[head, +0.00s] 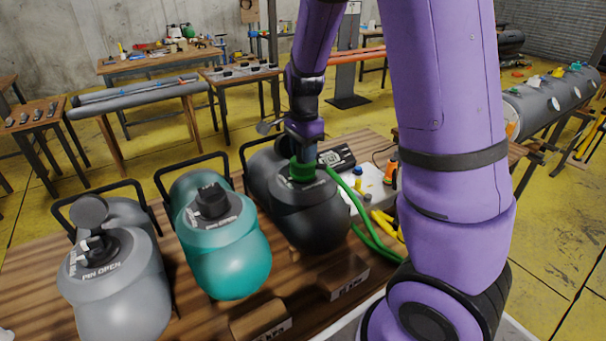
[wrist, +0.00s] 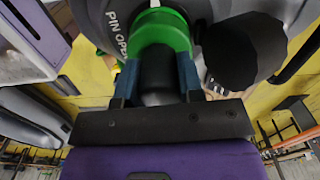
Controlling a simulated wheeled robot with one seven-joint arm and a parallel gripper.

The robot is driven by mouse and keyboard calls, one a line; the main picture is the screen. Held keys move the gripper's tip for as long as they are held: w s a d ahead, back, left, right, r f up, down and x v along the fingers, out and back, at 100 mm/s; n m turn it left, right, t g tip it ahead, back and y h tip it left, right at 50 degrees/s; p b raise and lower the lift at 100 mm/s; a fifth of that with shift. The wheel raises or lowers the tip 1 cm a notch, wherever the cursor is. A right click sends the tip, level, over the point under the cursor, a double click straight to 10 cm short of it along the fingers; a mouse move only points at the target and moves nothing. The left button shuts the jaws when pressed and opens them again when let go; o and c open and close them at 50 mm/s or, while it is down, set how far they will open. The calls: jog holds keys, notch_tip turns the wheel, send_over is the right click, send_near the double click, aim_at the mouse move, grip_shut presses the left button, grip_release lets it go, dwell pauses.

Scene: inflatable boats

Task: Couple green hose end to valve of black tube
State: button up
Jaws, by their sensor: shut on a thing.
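The black tube (head: 318,222) lies on the wooden bench, rightmost of three tubes. The green hose end (head: 302,171) is upright at the valve on its top, and the green hose (head: 347,190) trails away to the right. My gripper (head: 303,150) comes down from above and is shut on the hose end. In the wrist view, my gripper's fingers (wrist: 158,78) grip the hose end's dark body, and its green collar (wrist: 160,30) is against the tube's valve area, beside a "PIN OPEN" label (wrist: 116,34). The valve itself is hidden, so I cannot tell whether it is locked.
A teal tube (head: 226,255) and a grey tube (head: 118,285) lie to the left. A black cap (wrist: 240,50) hangs close beside the fingers. Wooden blocks (head: 262,317) stand in front. Yellow tools (head: 385,222) and small bottles lie on the right.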

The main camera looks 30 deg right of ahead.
jog(key=shift+m, duration=0.5)
jog(key=o, duration=1)
jog(key=shift+o, duration=0.2)
notch_tip(320, 180, up, 11)
jog(key=shift+f, duration=0.1)
